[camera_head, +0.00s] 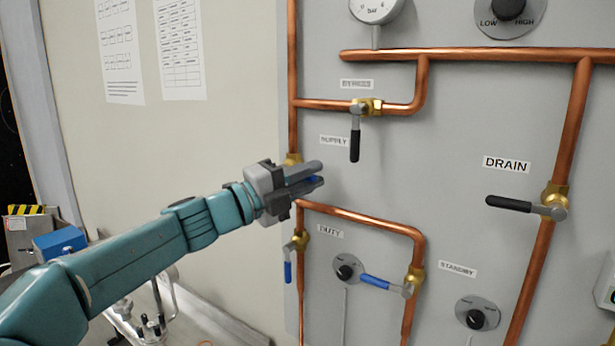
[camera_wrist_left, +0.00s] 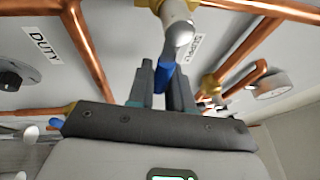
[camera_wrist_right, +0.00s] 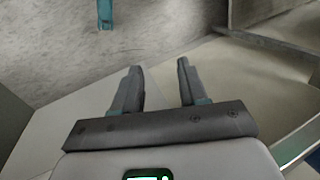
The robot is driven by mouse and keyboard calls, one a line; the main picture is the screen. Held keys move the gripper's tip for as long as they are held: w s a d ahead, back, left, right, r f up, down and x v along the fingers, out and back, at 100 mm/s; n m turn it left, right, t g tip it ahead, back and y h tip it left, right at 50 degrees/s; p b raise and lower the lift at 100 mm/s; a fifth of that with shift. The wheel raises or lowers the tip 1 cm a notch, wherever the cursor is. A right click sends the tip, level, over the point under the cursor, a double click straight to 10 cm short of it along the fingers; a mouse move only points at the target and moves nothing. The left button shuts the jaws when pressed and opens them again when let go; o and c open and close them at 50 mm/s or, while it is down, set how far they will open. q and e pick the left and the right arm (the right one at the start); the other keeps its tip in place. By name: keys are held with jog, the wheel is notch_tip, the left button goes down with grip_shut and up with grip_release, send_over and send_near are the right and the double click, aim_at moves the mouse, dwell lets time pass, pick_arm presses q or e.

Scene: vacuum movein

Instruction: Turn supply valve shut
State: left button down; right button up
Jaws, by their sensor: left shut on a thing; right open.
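The supply valve shows as a brass body (camera_head: 292,159) on the left vertical copper pipe, below the SUPPLY label (camera_head: 334,141). In the left wrist view the left gripper (camera_wrist_left: 163,72) is shut on the blue lever (camera_wrist_left: 164,77), with the metal lever hub (camera_wrist_left: 180,35) just beyond. The lever's exact angle to the pipe is hidden. My right gripper (camera_wrist_right: 159,68) is open and empty, away from the panel.
The bypass valve's black lever (camera_head: 354,145) hangs down close above the left gripper. The drain valve's black lever (camera_head: 508,203) lies level at right. Two blue levers, the duty one (camera_head: 288,271) and another (camera_head: 375,282), sit below. A blue box (camera_head: 60,242) stands at lower left.

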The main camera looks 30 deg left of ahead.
pick_arm(q)
jog(key=c, duration=1.1)
grip_release()
jog(key=b+v, duration=0.5)
jog(key=v, duration=1.1)
jog(key=shift+a+f, duration=0.15)
